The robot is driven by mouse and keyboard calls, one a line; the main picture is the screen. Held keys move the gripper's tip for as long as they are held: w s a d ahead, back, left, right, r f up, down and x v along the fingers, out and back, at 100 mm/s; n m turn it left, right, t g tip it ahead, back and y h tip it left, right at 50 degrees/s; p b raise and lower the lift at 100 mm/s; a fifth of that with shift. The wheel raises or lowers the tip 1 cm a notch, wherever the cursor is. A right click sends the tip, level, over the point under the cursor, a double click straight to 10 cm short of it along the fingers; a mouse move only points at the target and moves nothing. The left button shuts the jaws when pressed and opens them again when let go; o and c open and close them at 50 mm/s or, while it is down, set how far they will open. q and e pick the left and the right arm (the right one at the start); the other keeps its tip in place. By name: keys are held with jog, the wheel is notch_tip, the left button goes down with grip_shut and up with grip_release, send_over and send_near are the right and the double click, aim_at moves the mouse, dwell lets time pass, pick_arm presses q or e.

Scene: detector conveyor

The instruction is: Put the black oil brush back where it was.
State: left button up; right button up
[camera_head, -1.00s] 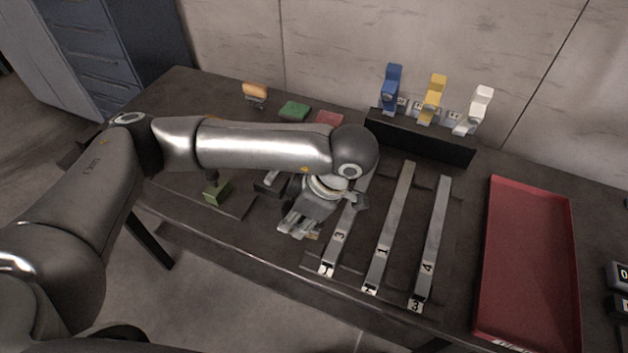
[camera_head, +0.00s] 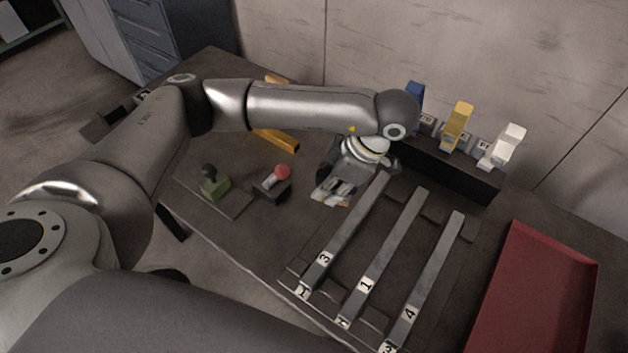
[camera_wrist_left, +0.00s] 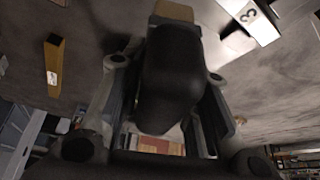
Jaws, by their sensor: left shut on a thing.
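My left gripper (camera_head: 332,193) hangs over the table, left of the upper part of the rail marked 3 in the head view. In the left wrist view its fingers are shut on a dark, rounded object, which I take to be the black oil brush (camera_wrist_left: 170,80). A tan part (camera_wrist_left: 174,12) shows at the far end of that object. In the head view the brush is mostly hidden by the gripper and I cannot make out its shape. My right gripper is not in view.
Three numbered rails (camera_head: 388,255) lie right of the gripper. A red-knobbed block (camera_head: 283,171) and a green block with a black knob (camera_head: 214,187) stand left. A black stand (camera_head: 450,170) holds blue, yellow and white devices. A red tray (camera_head: 530,290) lies far right.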

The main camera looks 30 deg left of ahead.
pick_arm(q)
jog(key=w+a+f, duration=0.1)
jog(key=a+f, duration=0.1)
jog(key=w+a+f+b, duration=0.1)
jog(key=w+a+f, duration=0.3)
jog(key=a+f, duration=0.1)
jog(key=shift+a+f, duration=0.1)
jog(key=shift+w+a+f+b, duration=0.15)
jog(key=shift+a+f+b, duration=0.15)
jog(key=shift+a+f, duration=0.05)
notch_tip(320, 180, down, 3)
jog(key=shift+w+a+r+p, duration=0.1)
jog(key=shift+a+r+p, duration=0.05)
jog(key=shift+p, duration=0.6)
jog(key=shift+f, duration=0.25)
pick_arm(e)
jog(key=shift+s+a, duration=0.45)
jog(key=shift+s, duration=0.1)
pick_arm(q)
jog(key=shift+f, duration=0.1)
